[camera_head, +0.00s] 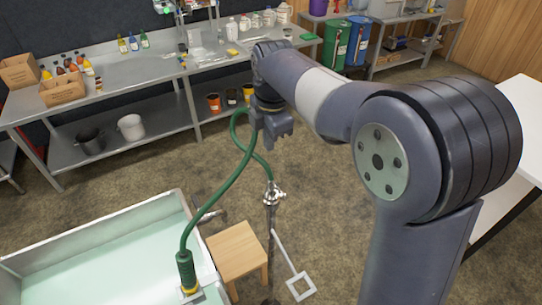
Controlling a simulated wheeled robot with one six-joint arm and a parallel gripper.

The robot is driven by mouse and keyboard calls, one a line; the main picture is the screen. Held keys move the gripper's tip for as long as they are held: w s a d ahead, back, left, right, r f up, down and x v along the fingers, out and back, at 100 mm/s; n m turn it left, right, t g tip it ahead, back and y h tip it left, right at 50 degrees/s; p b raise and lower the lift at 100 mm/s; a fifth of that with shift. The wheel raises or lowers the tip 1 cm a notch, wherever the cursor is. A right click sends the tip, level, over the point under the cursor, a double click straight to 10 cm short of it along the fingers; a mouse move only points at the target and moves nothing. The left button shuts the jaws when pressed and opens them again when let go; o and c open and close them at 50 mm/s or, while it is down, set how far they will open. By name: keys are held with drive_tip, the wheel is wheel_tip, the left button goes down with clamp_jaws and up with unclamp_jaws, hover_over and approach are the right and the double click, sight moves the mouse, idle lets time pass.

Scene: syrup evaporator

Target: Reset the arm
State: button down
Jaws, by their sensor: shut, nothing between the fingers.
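My arm comes in from the right and reaches across the upper middle of the head view. My gripper (277,131) hangs from its end, pointing down over the open floor. Its fingers look close together and hold nothing. A green hose (214,199) loops up beside and partly behind the gripper. I cannot tell whether they touch.
A basin of pale liquid (12,264) is at the lower left. A wooden stool (237,250) and a metal stand (272,215) are beside it. A steel bench (140,75) with bottles runs along the back. A white table (520,110) is at right.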

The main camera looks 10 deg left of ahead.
sight(270, 175)
drive_tip(key=shift+w+r, duration=0.1)
drive_tip(key=shift+r, duration=1.9)
wheel_tip(270, 175, down, 13)
drive_tip(key=shift+d+r+b, duration=0.1)
drive_tip(key=shift+d+b, duration=0.05)
drive_tip(key=shift+b, duration=0.4)
drive_tip(key=shift+f+b, duration=0.4)
drive_tip(key=shift+f, duration=0.25)
drive_tip(key=shift+r, duration=0.1)
